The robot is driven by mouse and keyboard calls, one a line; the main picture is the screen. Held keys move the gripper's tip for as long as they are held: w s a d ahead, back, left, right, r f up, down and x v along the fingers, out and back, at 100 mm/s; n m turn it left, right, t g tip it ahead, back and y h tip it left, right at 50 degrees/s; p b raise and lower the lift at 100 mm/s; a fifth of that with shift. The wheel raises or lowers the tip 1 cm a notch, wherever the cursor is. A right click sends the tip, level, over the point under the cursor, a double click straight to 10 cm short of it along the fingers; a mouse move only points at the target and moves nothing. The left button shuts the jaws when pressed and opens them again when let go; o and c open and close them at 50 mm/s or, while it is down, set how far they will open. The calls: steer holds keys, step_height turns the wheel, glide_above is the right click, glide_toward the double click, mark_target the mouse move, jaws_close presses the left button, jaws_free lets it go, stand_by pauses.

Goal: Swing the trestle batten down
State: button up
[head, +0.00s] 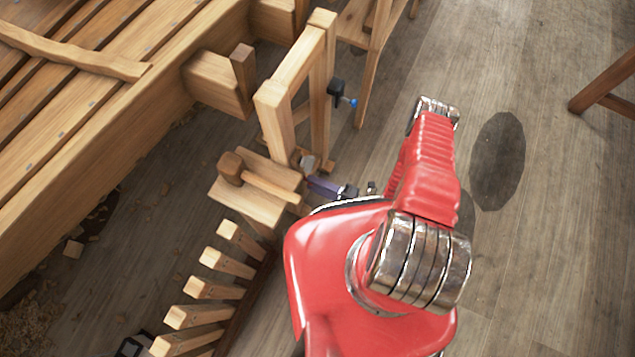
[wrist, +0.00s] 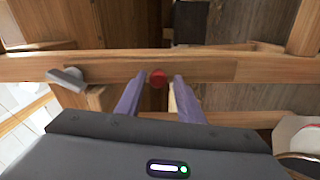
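The trestle batten (wrist: 210,66) runs level across the wrist view, with a round red knob (wrist: 158,78) on its face near the middle. My gripper (wrist: 160,78) is open, its two purple fingers apart on either side of the knob. I cannot tell whether they touch the batten. A grey metal piece (wrist: 67,79) sits slanted on the batten's left part. In the head view the wooden trestle (head: 273,112) stands beside the hull, and my gripper (head: 308,180) is low at its foot. The batten is not clear there.
The planked hull (head: 120,150) fills the left. A mallet (head: 230,168) lies on a wooden block close to my gripper, with a row of wooden pegs (head: 212,288) below. A black clamp with a blue tip (head: 337,88) is on the trestle. Floor to the right is mostly clear.

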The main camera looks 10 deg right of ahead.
steer(key=shift+o, duration=0.5)
steer(key=shift+r, duration=0.1)
steer(key=shift+d, duration=0.15)
steer(key=v, duration=1.3)
steer(key=shift+s+d, duration=0.2)
steer(key=shift+s, duration=0.05)
stand_by(1.0)
